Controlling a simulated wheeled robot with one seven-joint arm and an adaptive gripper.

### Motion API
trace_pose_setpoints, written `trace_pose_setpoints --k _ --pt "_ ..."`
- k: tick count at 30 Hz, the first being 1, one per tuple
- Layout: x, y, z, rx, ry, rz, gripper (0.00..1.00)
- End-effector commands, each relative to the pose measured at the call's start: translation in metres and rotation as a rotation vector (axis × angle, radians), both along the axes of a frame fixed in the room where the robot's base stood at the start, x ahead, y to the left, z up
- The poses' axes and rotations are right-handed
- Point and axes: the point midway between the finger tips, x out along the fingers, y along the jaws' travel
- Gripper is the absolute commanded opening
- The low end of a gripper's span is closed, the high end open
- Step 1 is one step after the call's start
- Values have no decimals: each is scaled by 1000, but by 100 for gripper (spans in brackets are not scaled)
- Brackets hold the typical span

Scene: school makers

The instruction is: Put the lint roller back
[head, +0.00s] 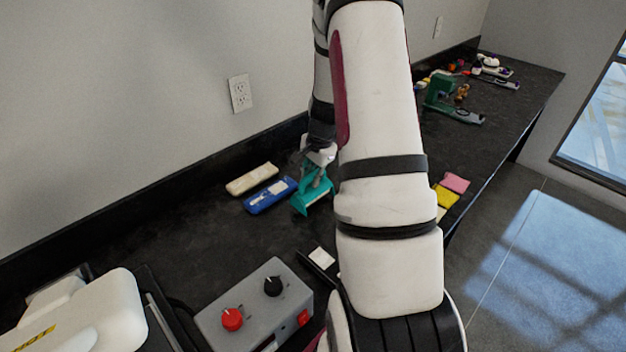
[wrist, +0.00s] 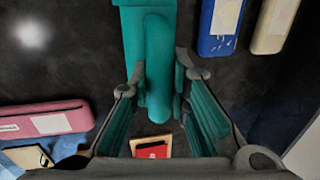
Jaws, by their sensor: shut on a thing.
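The lint roller (head: 313,197) is teal, with a wide head and a narrower handle. In the head view it is beside the blue case, at the tip of my arm. My gripper (head: 318,166) is above it and shut on it. In the wrist view the handle (wrist: 158,85) runs between the two fingers of my gripper (wrist: 158,75), with the wide head pointing away at the top. The finger pads are also teal. I cannot tell whether the roller touches the counter or hangs just above it.
A blue case (head: 271,195) and a cream case (head: 252,179) lie close on the wall side. Pink (head: 456,182) and yellow (head: 446,196) items lie near the front edge. A grey knob box (head: 253,308) stands nearer. Dark counter (head: 190,240) is clear to the left.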

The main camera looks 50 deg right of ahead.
Motion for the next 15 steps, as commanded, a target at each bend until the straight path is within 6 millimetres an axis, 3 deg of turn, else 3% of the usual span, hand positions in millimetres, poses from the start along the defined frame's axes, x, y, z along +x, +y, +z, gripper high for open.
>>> trace_pose_setpoints --k 3,14,15 --pt "-1 0 -13 1 1 0 0" --pt "0 0 -17 0 -1 0 0" --pt "0 0 -18 0 -1 1 21"
